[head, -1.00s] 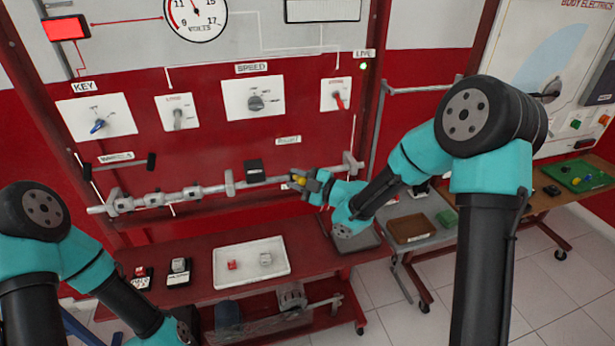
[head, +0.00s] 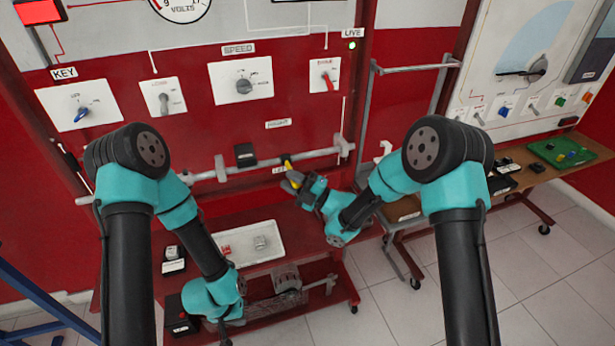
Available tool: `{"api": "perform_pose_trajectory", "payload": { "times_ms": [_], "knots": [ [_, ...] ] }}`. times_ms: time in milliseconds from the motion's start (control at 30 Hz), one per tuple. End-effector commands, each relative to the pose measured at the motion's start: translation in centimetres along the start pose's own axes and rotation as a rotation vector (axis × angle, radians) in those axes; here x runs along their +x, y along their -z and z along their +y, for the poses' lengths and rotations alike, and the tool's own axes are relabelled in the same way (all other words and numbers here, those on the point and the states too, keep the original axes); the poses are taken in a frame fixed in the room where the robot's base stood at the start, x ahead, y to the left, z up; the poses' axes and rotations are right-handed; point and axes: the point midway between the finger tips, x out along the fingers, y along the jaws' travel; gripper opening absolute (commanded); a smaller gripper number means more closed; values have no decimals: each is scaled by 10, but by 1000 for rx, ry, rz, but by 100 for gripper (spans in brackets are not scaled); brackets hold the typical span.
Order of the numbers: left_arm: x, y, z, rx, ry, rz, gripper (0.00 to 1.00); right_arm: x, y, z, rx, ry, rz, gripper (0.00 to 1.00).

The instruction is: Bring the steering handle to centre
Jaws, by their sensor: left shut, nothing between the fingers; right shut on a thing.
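A yellow handle (head: 287,162), which I take to be the steering handle, stands at the grey horizontal rail (head: 215,174), below a small white label. It is tilted a little, and its lower part is hidden by my gripper. My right gripper (head: 292,176) is at this handle, shut on it; the fingertips are small in the view. My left arm bends down over the lower bench on the left. Its wrist shows near the bottom edge, but its fingers are out of sight.
A black box (head: 245,154) sits on the rail just left of the handle. Below is a white tray (head: 250,258) with small blocks on the red bench. A switch panel (head: 240,83) is above. A wooden side table (head: 575,170) stands at right.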

Motion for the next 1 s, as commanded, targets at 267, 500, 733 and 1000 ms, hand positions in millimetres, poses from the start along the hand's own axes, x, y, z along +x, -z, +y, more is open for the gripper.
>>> {"api": "perform_pose_trajectory", "payload": {
  "times_ms": [267,500,733,1000],
  "knots": [
    [0,0,0,0,0,0,0,6,2,-5,-12,-8,21,0],
    [0,0,0,0,0,0,0,6,2,-5,-12,-8,21,29],
    [0,0,0,0,0,0,0,6,2,-5,-11,-7,20,51],
    [0,0,0,0,0,0,0,6,2,-5,-10,-7,20,54]
  ]
}}
